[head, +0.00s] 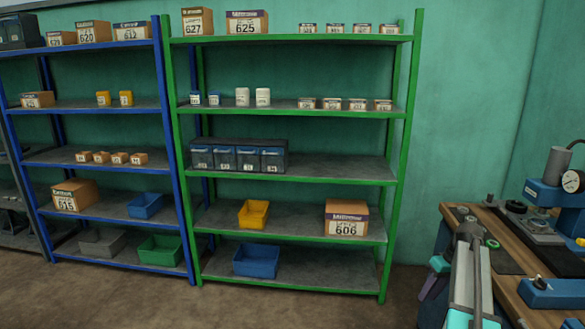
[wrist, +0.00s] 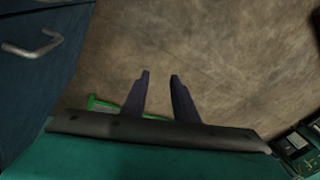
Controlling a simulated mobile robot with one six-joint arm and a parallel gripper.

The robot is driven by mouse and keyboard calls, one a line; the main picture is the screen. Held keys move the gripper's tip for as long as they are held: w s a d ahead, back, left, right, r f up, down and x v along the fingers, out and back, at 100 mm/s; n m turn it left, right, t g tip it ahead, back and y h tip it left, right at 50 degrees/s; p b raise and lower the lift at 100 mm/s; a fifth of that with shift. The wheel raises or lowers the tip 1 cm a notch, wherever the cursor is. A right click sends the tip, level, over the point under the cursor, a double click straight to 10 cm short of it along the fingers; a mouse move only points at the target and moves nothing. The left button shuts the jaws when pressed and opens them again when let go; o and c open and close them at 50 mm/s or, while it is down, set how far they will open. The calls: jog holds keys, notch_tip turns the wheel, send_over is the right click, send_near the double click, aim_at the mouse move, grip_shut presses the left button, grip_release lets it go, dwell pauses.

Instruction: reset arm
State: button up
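My gripper (wrist: 158,78) shows in the wrist view as two dark fingers standing apart over the bare brown floor (wrist: 225,60). It is open, with nothing between the fingers. In the head view, a silver and teal arm-like part (head: 474,265), which seems to be mine, rises at the lower right beside the workbench.
A workbench (head: 505,262) with a press (head: 550,205) stands at the right. A green shelf rack (head: 402,140) and a blue shelf rack (head: 166,120) hold boxes and bins. A dark blue cabinet (wrist: 30,75) with a metal handle is at upper left in the wrist view. Open floor lies before the racks.

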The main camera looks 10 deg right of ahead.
jog(key=s+a+f+n+g, duration=0.15)
jog(key=s+a+f, duration=0.25)
jog(key=a+f, duration=1)
jog(key=s+a+f+n+g, duration=0.1)
jog(key=s+a+f+g, duration=0.2)
jog(key=a+f, duration=1.05)
jog(key=s+a+f+g, duration=0.3)
jog(key=s+a+f, duration=0.4)
jog(key=s+a, duration=0.55)
jog(key=s+a+f+m+h, duration=0.1)
jog(key=s+f, duration=0.1)
jog(key=s, duration=0.5)
jog(key=s+f+m+h, duration=0.1)
jog(key=s+f+m, duration=0.1)
jog(key=s, duration=0.5)
jog(key=shift+s+a+f+h, duration=0.3)
jog(key=shift+s+a+h, duration=0.05)
jog(key=shift+a+h, duration=0.05)
